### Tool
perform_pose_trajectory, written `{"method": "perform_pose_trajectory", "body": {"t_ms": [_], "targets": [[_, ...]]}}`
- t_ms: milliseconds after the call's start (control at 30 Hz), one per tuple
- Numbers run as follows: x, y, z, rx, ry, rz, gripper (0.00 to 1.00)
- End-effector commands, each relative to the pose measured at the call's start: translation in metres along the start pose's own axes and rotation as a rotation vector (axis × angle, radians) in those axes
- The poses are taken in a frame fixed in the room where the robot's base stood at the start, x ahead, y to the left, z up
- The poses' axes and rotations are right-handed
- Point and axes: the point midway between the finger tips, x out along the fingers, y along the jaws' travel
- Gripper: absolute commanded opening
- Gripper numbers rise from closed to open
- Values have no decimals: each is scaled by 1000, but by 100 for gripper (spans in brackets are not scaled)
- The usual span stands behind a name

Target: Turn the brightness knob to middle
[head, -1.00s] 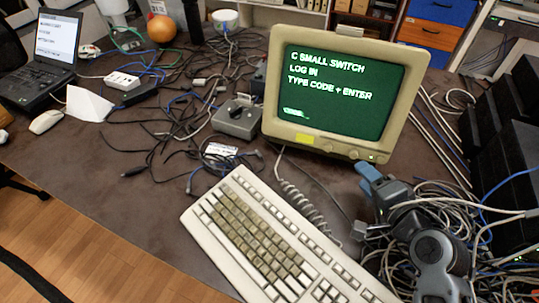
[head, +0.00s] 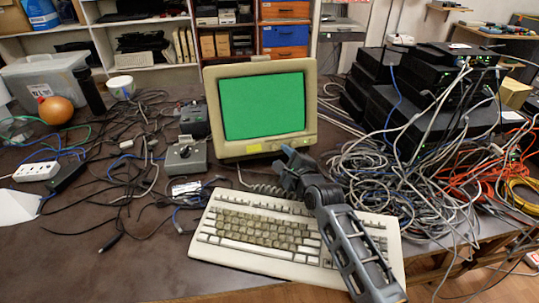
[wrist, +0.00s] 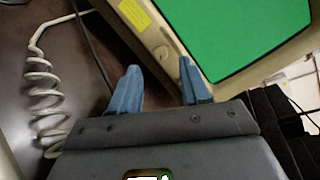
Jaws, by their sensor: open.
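The cream monitor (head: 211,125) stands at the back of the desk, its screen (head: 262,107) an even bright green with no text readable. My gripper (head: 287,156) is at the lower right of the monitor front. It is open, and its blue fingertips (wrist: 160,72) lie either side of the knob's line, with the knob just beyond them; contact is not visible. In the head view my gripper hides the knob area.
The beige keyboard (head: 222,250) lies under my arm, with a coiled cord (wrist: 45,95) beside it. A grey switch box (head: 185,158) stands left of the monitor. Tangled cables (head: 385,170) and black network boxes (head: 430,110) crowd the right. Bare desk (head: 60,260) shows at front left.

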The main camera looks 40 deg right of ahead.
Motion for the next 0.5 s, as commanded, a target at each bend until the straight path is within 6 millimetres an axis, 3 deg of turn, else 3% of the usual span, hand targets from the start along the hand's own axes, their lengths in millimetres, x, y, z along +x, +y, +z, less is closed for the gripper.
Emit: {"method": "perform_pose_trajectory", "body": {"t_ms": [233,500], "targets": [[36,1,0,1,0,0,47],[49,0,0,0,0,1,47]]}}
